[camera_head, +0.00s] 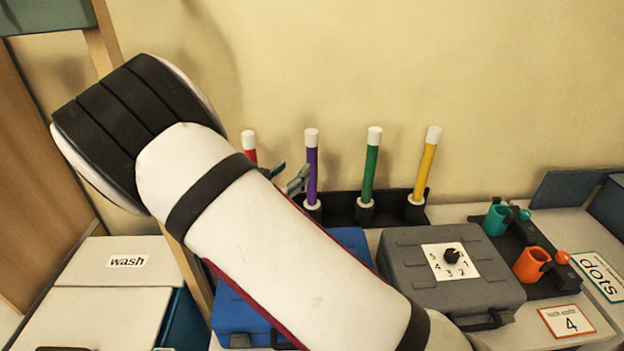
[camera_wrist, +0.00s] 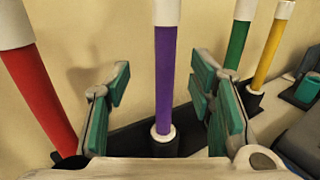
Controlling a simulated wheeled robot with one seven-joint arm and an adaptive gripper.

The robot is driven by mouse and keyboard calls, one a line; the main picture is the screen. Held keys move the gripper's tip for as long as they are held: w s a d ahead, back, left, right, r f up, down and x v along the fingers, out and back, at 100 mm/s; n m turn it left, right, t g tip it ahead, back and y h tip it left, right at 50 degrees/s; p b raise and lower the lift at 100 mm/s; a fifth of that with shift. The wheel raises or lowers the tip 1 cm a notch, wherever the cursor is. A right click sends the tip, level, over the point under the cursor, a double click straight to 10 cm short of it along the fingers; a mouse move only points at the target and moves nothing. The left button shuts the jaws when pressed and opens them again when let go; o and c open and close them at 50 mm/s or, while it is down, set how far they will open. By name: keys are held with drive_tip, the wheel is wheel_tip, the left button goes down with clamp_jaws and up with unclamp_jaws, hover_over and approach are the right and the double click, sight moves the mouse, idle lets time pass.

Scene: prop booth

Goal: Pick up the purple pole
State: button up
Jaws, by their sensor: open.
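The purple pole (camera_head: 312,168) has a white cap and stands upright in a black holder (camera_head: 341,205) at the back wall. In the wrist view the purple pole (camera_wrist: 164,78) rises between the two fingers of my gripper (camera_wrist: 160,108). The fingers are apart, with teal pads, and a gap shows on each side of the pole. In the head view my gripper (camera_head: 292,178) is beside the pole and mostly hidden behind my white arm.
A red pole (camera_head: 250,145) stands left of the purple one, and a green pole (camera_head: 371,168) and a yellow pole (camera_head: 426,168) stand to its right. A blue case (camera_head: 237,312) and a grey case (camera_head: 450,290) lie in front. Teal (camera_head: 495,219) and orange (camera_head: 531,263) cups are at right.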

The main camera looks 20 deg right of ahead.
sight(309, 156)
drive_tip(key=shift+s+d+p+x, duration=0.15)
drive_tip(key=shift+p+x, duration=0.1)
drive_tip(key=shift+x, duration=2.3)
drive_tip(key=shift+s+d+p+x, duration=0.1)
drive_tip(key=shift+p+x, duration=0.15)
drive_tip(key=shift+x, duration=2.3)
clamp_jaws()
